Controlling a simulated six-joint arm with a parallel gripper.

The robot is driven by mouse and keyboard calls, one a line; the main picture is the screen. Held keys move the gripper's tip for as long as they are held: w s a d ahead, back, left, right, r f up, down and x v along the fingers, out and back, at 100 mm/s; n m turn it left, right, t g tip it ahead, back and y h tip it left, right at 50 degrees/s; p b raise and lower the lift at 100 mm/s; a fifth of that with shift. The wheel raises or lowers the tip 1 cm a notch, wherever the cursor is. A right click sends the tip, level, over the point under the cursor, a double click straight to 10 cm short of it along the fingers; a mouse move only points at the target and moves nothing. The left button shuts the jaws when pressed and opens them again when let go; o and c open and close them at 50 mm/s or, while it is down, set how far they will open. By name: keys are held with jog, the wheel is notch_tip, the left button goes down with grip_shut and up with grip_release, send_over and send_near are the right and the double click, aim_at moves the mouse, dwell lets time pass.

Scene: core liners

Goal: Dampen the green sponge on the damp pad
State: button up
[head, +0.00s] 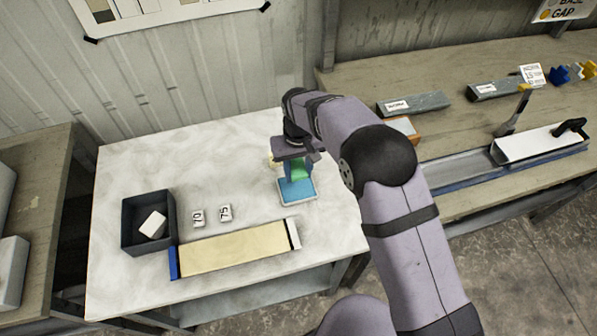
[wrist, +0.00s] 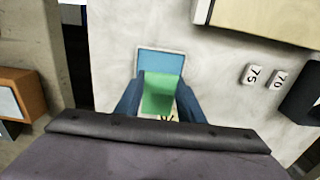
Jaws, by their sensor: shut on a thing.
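The green sponge (head: 300,170) is held between the fingers of my gripper (head: 297,172). In the wrist view the green sponge (wrist: 160,95) sits between the two blue fingers of my gripper (wrist: 160,92). The damp pad (head: 297,194) is a blue square with a pale rim, on the white table. It also shows in the wrist view (wrist: 160,61), just beyond the sponge. The sponge overlaps the pad's edge in both views. I cannot tell whether it touches the pad. The sponge's upper part is hidden by my gripper.
A long cream panel with a blue end (head: 235,252) lies at the table's front. Small blocks marked 70 (head: 198,217) and 75 (head: 225,213) lie behind it. A dark open box (head: 131,246) holding a white block stands at left. The white table (head: 150,165) is clear at the back.

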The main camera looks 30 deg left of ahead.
aim_at(298, 192)
jog(key=shift+f, duration=0.15)
jog(key=shift+f+b, duration=2.05)
jog(key=shift+f, duration=0.8)
jog(key=shift+f+b, duration=0.3)
jog(key=shift+f, duration=0.3)
dwell(0.3)
jog(key=shift+r, duration=0.2)
jog(key=shift+r+p, duration=2.4)
jog(key=shift+r, duration=1)
